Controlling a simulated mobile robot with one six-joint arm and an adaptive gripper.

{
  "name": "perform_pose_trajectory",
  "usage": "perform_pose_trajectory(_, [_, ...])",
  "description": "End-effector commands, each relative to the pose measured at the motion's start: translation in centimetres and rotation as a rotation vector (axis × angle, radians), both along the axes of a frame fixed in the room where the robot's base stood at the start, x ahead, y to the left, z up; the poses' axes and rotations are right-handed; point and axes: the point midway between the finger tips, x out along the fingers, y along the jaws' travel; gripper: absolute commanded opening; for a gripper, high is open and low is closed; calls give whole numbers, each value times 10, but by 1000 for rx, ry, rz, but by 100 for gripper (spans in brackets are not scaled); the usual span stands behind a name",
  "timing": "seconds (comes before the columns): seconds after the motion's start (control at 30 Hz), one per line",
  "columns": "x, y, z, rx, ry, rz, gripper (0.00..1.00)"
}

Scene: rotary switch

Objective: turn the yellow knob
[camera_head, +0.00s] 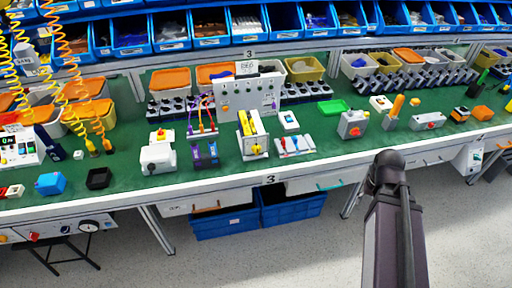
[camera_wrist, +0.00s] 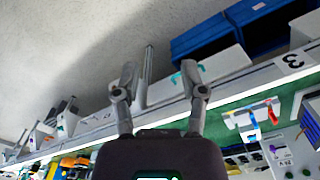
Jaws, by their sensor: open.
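A yellow knob (camera_head: 256,150) sits low on the front of a white box with a yellow top (camera_head: 250,128). The box stands upright near the front edge of the green bench, left of centre in the head view. I cannot make out the knob in the wrist view. My gripper (camera_wrist: 158,76) is open and empty, its two fingers apart, with floor and the bench's underside beyond them. In the head view my arm rises at the lower right, in front of the bench, and the gripper's fingers do not show. The gripper is away from the knob.
A white switch box (camera_head: 157,158) and purple-black parts (camera_head: 206,155) stand left of the box. A small board with red and blue handles (camera_head: 294,145) lies to its right. A grey panel (camera_head: 247,97) stands behind. Blue crates (camera_head: 225,222) sit below the bench.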

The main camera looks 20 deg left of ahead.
Motion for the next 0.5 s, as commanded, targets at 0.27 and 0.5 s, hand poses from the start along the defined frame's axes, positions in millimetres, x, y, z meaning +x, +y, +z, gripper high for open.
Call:
perform_pose_trajectory(0.27, [38,42,11,2,-57,91,54])
perform_pose_trajectory(0.5, [79,119,25,13,-140,205,54])
